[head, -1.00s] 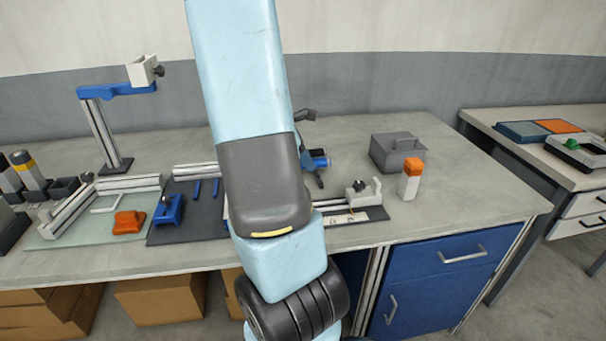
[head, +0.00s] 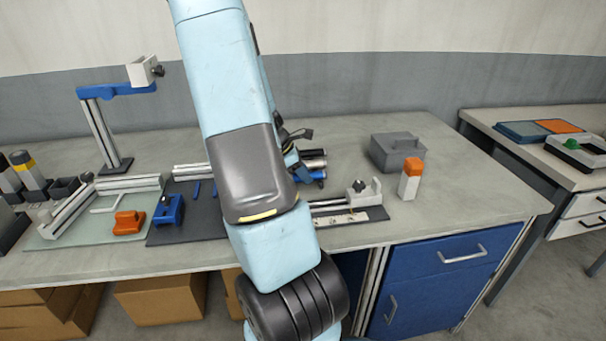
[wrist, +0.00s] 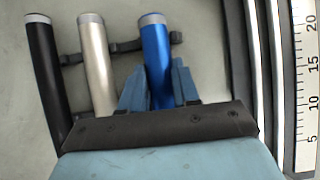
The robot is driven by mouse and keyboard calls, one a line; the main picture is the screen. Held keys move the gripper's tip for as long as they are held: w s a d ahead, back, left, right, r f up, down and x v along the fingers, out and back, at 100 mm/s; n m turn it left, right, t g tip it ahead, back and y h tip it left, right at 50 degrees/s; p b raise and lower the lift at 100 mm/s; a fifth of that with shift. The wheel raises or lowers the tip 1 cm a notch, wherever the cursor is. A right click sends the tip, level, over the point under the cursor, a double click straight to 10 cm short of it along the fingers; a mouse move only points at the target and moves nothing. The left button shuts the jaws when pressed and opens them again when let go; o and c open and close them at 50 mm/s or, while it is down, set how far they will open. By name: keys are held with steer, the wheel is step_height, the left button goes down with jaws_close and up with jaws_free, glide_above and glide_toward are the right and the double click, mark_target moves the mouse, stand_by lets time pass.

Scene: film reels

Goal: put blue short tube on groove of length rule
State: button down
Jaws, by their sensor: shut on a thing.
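In the head view the blue tube (head: 316,175) shows just right of my arm, and my arm hides much of the gripper. The length rule (head: 347,218) lies near the bench's front edge, right of my arm. Its numbered white scale (wrist: 305,85) runs along the right edge of the wrist view, apart from the tube.
A grey box (head: 397,152) and an orange-capped white bottle (head: 410,180) stand to the right.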

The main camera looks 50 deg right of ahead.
steer(key=shift+f, duration=0.2)
steer(key=c, duration=0.8)
jaws_free()
